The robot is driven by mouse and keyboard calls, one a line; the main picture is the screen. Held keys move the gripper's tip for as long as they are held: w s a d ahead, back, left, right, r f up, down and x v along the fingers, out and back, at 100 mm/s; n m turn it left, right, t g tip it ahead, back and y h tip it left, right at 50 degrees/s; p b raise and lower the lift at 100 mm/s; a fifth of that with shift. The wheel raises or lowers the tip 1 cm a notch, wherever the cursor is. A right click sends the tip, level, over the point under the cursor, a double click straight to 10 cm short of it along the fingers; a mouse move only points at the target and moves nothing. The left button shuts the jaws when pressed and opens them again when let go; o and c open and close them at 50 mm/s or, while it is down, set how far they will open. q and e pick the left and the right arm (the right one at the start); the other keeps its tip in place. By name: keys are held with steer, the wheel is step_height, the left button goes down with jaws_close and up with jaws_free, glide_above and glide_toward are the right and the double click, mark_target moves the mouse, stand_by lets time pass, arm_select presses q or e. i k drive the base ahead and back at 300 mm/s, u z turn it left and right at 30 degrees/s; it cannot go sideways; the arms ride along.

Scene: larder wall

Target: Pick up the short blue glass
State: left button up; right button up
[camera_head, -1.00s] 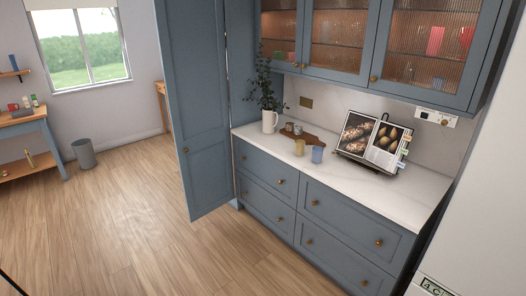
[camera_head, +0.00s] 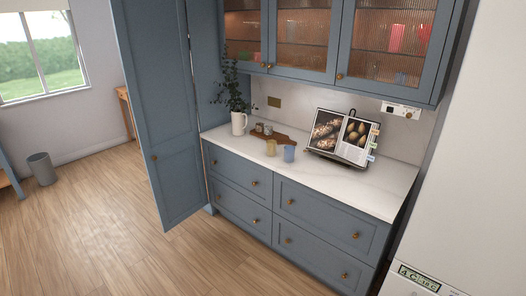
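The short blue glass (camera_head: 289,154) stands upright on the white countertop (camera_head: 345,185), near its front edge. A yellowish glass (camera_head: 271,147) stands just left of it, also upright. Neither of my grippers shows in the head view.
A white jug with leafy stems (camera_head: 239,123), a wooden board (camera_head: 278,138) with small jars and an open cookbook on a stand (camera_head: 341,137) are behind the glasses. Glazed cupboards (camera_head: 345,40) hang above.

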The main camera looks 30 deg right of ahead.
mark_target(289, 154)
steer(key=i, duration=1.05)
steer(key=z, duration=1.35)
